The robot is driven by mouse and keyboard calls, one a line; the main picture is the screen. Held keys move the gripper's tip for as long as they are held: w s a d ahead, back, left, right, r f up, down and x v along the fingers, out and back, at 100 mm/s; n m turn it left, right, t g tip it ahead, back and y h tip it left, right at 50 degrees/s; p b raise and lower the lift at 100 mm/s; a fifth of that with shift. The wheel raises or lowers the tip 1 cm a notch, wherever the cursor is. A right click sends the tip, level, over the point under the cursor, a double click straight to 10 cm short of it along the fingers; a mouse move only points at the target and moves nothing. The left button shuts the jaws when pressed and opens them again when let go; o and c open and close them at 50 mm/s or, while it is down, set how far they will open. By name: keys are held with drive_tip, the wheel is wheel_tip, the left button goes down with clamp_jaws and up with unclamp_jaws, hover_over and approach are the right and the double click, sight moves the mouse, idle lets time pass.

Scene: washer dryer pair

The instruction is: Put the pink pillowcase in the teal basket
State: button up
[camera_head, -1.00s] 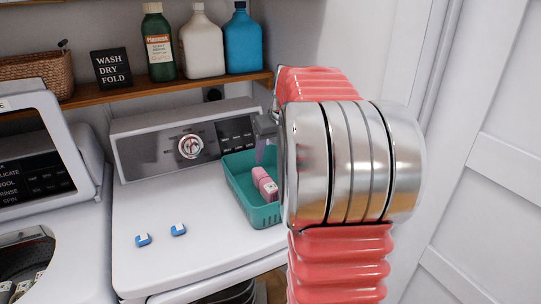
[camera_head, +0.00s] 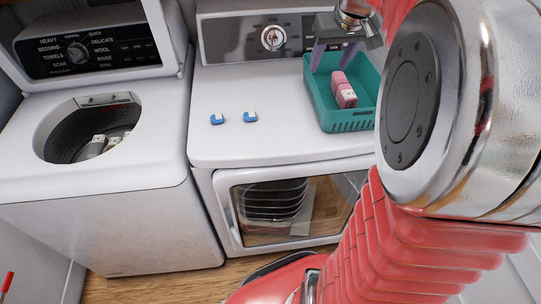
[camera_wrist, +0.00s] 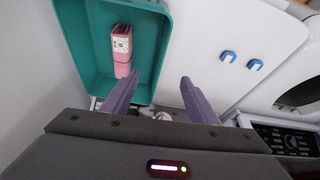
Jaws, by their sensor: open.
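The pink pillowcase (camera_head: 343,91) looks like a small folded pink bundle with a pale tag. It lies inside the teal basket (camera_head: 349,125), which stands on top of the dryer at the right. In the wrist view, the pillowcase (camera_wrist: 123,47) lies in the basket (camera_wrist: 153,45) beyond my fingers. My gripper (camera_head: 334,58) is open and empty, with its purple fingers pointing down near the basket's back edge. The wrist view shows a clear gap between the fingers (camera_wrist: 158,88), apart from the pillowcase.
Two small blue-and-white pods (camera_head: 217,119) (camera_head: 250,117) lie on the dryer top (camera_head: 270,145), left of the basket. The open washer (camera_head: 90,190) at left holds several pale tagged items (camera_head: 100,143). The dryer's glass door (camera_head: 290,210) is shut. The dryer top's front is clear.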

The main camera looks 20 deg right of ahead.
drive_tip(key=s+a+f+n, duration=0.1)
drive_tip(key=s+a+f, duration=0.1)
drive_tip(key=s+a, duration=0.7)
drive_tip(key=s+a+f+n+t+y, duration=0.1)
drive_tip(key=s+a+f, duration=0.2)
drive_tip(key=s+a, duration=0.6)
drive_tip(key=a, duration=0.7)
drive_tip(key=shift+s+f+n, duration=0.3)
drive_tip(key=shift+f, duration=0.05)
